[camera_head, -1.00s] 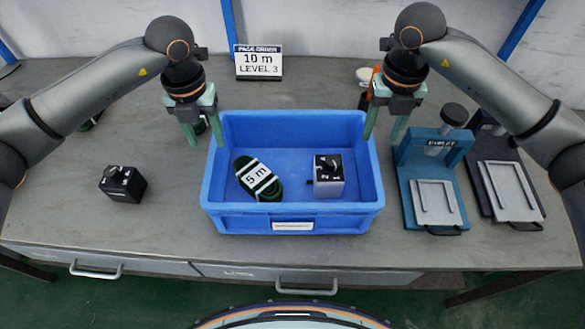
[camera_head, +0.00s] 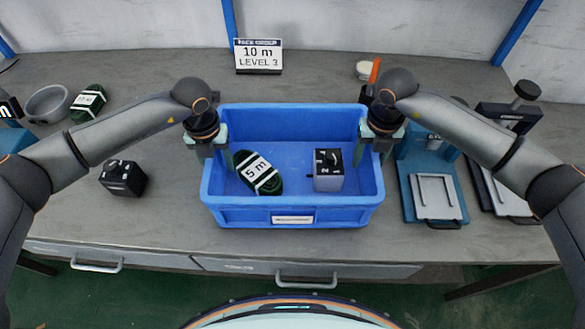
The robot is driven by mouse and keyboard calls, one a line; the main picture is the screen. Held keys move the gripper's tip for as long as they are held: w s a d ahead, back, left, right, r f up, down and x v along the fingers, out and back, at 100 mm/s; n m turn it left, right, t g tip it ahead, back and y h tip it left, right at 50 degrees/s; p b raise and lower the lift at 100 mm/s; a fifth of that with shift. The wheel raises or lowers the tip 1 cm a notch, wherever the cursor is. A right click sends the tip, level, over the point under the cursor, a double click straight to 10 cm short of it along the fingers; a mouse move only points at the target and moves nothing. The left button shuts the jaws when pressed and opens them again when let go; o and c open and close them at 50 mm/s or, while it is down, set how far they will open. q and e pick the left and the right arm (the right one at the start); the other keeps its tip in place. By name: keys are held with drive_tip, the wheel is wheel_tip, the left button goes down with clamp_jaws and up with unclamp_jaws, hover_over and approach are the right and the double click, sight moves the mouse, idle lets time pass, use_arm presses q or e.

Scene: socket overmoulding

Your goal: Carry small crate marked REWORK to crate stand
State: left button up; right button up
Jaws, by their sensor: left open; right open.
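A blue crate (camera_head: 245,212) sits on the grey table in the middle of the head view. Its white front label (camera_head: 293,219) is too small to read. Inside the crate lie a green coil marked 5 m (camera_head: 258,172) and a black-and-grey box with a switch on top (camera_head: 328,170). My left gripper (camera_head: 211,152) is open at the crate's left wall. My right gripper (camera_head: 377,148) is open at the right wall. The fingers appear to be on both sides of each wall's rim; contact cannot be told. No crate stand is identifiable.
A black switch box (camera_head: 122,178) is left of the crate. A green coil (camera_head: 88,103) and a grey ring (camera_head: 48,104) lie further back left. Teal and black press fixtures (camera_head: 435,198) stand close on the right. A sign reading 10 m LEVEL 3 (camera_head: 258,57) stands behind.

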use_arm(q)
drive_tip(key=shift+f, duration=0.25)
use_arm(e)
drive_tip(key=shift+f, duration=0.25)
use_arm(q)
drive_tip(key=shift+c, duration=0.2)
use_arm(e)
drive_tip(key=shift+c, duration=0.2)
use_arm(q)
clamp_jaws()
use_arm(e)
clamp_jaws()
use_arm(q)
drive_tip(key=shift+r, duration=0.1)
use_arm(e)
drive_tip(key=shift+r, duration=0.1)
